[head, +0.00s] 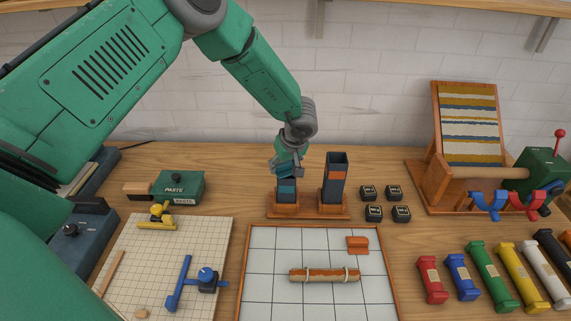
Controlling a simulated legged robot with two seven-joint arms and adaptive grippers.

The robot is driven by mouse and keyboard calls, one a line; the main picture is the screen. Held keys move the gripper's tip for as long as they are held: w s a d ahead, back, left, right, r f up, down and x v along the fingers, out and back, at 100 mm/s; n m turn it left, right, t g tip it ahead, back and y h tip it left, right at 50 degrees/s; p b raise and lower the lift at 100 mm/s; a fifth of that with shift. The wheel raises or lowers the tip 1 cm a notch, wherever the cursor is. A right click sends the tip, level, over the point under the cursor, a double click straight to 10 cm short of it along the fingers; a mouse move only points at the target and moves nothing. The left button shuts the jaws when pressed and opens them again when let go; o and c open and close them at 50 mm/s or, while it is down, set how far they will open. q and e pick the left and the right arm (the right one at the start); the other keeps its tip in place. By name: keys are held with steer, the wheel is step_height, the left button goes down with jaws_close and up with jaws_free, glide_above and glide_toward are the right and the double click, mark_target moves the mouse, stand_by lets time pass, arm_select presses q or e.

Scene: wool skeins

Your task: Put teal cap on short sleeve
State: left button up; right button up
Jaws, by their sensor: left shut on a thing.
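My left gripper (287,170) points down over the short sleeve, shut on the teal cap (287,173), which is mostly hidden by the fingers. The short sleeve (287,197) is a dark upright box with a teal band, standing on the left of a wooden base (308,212). The cap is at the sleeve's mouth; I cannot tell whether it is seated or just above. The tall dark sleeve (334,180) with an orange band stands upright on the right of the same base, its top open. My right gripper is not in view.
An orange cap (358,245) and a tied roll (324,275) lie on the white gridded tray (262,262) in front. Several small black boxes (374,213) stand right of the base. A green paste box (179,188) is at left, coloured skeins (489,275) at right.

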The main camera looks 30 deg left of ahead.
arm_select(q)
steer(key=shift+d+r, duration=0.15)
steer(key=shift+d, duration=0.5)
steer(key=shift+d+r, duration=0.1)
steer(key=shift+d, duration=0.15)
steer(key=shift+a, duration=0.5)
steer(key=shift+a+f+p, duration=0.3)
steer(key=shift+a, duration=0.2)
steer(key=shift+d+r, duration=0.2)
steer(key=shift+d, duration=0.5)
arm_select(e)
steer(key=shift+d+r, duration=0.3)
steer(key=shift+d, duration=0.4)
arm_select(q)
steer(key=shift+a+f, duration=0.25)
steer(key=shift+a, duration=0.1)
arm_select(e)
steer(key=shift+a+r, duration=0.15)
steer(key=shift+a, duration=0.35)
arm_select(q)
steer(key=shift+d, duration=0.15)
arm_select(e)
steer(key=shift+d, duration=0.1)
